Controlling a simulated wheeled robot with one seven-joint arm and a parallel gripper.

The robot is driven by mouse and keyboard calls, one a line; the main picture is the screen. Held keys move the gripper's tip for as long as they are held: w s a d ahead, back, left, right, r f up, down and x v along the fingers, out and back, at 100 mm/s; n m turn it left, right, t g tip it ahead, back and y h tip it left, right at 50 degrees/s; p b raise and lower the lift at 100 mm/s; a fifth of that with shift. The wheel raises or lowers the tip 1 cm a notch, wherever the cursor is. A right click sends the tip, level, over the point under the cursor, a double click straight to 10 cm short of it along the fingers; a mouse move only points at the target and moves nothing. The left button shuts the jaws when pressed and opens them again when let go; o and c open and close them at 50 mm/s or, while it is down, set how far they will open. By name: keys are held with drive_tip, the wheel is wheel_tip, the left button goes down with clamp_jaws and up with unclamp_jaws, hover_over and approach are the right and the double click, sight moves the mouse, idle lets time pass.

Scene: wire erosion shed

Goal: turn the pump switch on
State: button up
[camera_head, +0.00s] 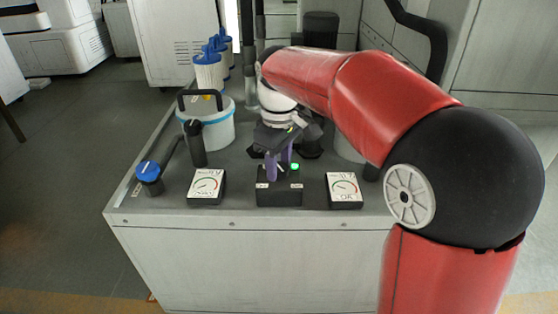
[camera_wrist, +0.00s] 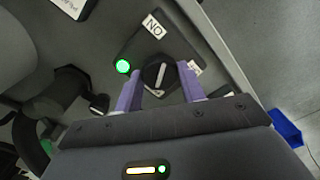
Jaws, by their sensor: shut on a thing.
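The pump switch is a black round knob (camera_wrist: 152,70) with a white line, on a dark box (camera_head: 279,194) at the table's front edge. In the wrist view an ON label (camera_wrist: 153,25) shows upside down above the knob, and the white line runs roughly toward it. A second label (camera_wrist: 195,67) is partly hidden by a finger. A green lamp (camera_head: 295,167) on the box is lit; it also glows in the wrist view (camera_wrist: 123,66). My gripper (camera_head: 277,168) points down at the box, its purple fingers shut on the knob, which they hide in the head view.
A blue-capped knob (camera_head: 148,172), a dark upright cylinder (camera_head: 195,144) and a white bucket (camera_head: 218,130) stand on the left. Blue-topped filters (camera_head: 209,72) stand behind.

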sight(279, 167)
drive_tip(key=o, duration=1)
drive_tip(key=shift+c, duration=0.2)
wheel_tip(279, 167, up, 8)
drive_tip(key=shift+f+p, duration=0.15)
drive_tip(key=shift+p, duration=0.35)
